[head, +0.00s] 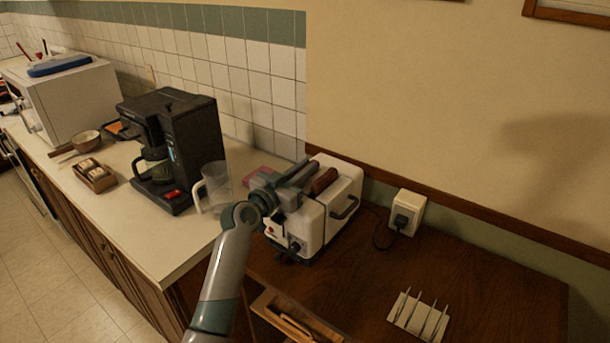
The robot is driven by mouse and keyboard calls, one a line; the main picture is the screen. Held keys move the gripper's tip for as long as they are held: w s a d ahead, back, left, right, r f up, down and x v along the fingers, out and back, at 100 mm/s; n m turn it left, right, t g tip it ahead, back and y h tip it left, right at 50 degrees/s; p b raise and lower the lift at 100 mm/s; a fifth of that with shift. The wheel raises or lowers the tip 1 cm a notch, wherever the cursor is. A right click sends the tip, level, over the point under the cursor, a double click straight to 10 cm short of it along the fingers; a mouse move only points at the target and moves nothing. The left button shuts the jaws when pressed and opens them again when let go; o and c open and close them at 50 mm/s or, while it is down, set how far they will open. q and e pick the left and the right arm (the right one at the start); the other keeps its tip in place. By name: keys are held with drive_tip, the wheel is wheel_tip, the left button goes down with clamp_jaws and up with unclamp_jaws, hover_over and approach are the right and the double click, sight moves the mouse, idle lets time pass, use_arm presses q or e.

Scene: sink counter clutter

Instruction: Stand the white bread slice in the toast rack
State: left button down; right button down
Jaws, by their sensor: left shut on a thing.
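The toast rack (418,316) is a pale base with several thin upright dividers, empty, on the dark wooden counter at the lower right. The white toaster (335,215) stands near the wall, with a dark brown slice (323,181) showing at its top. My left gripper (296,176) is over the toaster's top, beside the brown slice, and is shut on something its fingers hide. I cannot make out a white bread slice; one may be hidden by the gripper. My right gripper is not in view.
A clear jug (215,186) and a black coffee maker (170,150) stand left of the toaster. A wall socket (407,212) with a plugged cord is right of the toaster. The counter between toaster and rack is clear.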

use_arm(q)
wheel_tip(320, 180, up, 10)
drive_tip(key=shift+f+b, duration=0.2)
drive_tip(key=shift+b, duration=1.05)
drive_tip(key=shift+r, duration=0.1)
drive_tip(key=shift+r, duration=0.15)
